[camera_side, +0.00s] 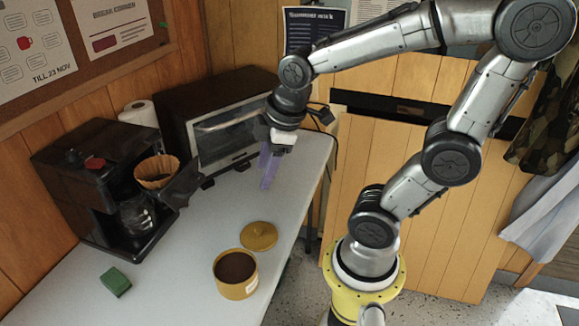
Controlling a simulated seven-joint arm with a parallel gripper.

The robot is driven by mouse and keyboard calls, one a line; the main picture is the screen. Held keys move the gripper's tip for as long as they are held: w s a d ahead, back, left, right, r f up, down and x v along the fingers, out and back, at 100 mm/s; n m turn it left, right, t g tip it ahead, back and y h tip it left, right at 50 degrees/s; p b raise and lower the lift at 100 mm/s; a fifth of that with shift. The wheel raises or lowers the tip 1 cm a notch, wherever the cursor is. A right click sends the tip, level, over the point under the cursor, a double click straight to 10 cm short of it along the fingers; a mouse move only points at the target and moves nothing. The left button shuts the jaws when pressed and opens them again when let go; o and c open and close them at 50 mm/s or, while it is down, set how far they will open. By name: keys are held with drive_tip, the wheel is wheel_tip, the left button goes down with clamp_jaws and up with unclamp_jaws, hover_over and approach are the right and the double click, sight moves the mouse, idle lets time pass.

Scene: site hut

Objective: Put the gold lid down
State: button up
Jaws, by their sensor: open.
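The gold lid (258,236) lies on the white counter, just behind a gold tin (236,274). The tin stands upright and open, with dark brown contents showing inside. My gripper (268,170) is open and empty, above the counter and behind the lid, in front of the toaster oven. Its pale purple fingers point down, well apart from the lid.
A black coffee maker (92,175) with a brown filter stands at the left. The toaster oven (215,130) stands at the back beside a paper roll (140,114). A green sponge (115,282) lies front left. The counter (180,270) between sponge and tin is clear.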

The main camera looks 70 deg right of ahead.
drive_tip(key=s+a+r+m+t, duration=0.1)
drive_tip(key=s+a+r+m, duration=0.1)
drive_tip(key=s+m, duration=0.4)
drive_tip(key=shift+a+r+t, duration=0.3)
drive_tip(key=shift+r+t, duration=0.1)
drive_tip(key=shift+r, duration=0.25)
